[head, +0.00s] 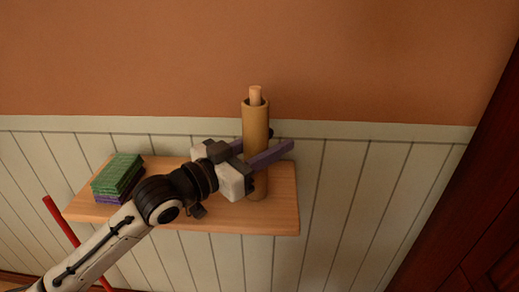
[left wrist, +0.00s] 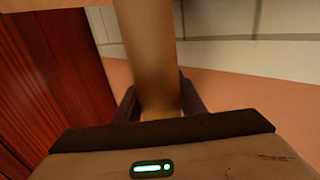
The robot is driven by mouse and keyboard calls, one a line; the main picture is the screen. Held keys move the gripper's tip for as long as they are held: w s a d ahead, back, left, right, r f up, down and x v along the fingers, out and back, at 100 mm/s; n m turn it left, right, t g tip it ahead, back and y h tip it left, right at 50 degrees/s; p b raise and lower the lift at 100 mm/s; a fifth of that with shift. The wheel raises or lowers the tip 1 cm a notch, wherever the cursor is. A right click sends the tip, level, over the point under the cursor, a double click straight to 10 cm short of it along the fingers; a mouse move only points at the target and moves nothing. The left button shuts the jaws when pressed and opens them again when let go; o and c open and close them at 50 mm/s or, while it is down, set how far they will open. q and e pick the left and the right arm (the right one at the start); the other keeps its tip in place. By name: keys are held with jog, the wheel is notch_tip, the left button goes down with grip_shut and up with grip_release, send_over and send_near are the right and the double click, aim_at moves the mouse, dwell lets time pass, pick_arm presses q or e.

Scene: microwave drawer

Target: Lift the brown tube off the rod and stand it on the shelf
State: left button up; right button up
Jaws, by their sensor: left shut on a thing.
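The brown tube (head: 256,125) stands upright around the pale wooden rod (head: 255,93), whose top sticks out of the tube's upper end. The tube's lower end is at the wooden shelf (head: 272,216), near its right part; whether it touches the shelf I cannot tell. My left gripper (head: 258,152) comes from the front left and is shut on the tube at about mid-height. In the left wrist view the tube (left wrist: 148,50) runs between the two dark fingers (left wrist: 157,103). The rod's lower part is hidden inside the tube. My right gripper is not in view.
A stack of green and purple books (head: 118,174) lies on the shelf's left part. A red stick (head: 62,225) slants below the shelf's left end. The panelled wall (head: 350,180) is close behind; a dark red wooden piece (head: 475,220) stands at the right.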

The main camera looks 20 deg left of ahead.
pick_arm(q)
notch_tip(320, 180, up, 28)
jog(key=p, duration=0.4)
dwell(0.3)
jog(key=shift+f, duration=0.1)
jog(key=shift+f+b, duration=0.4)
jog(key=shift+f, duration=0.25)
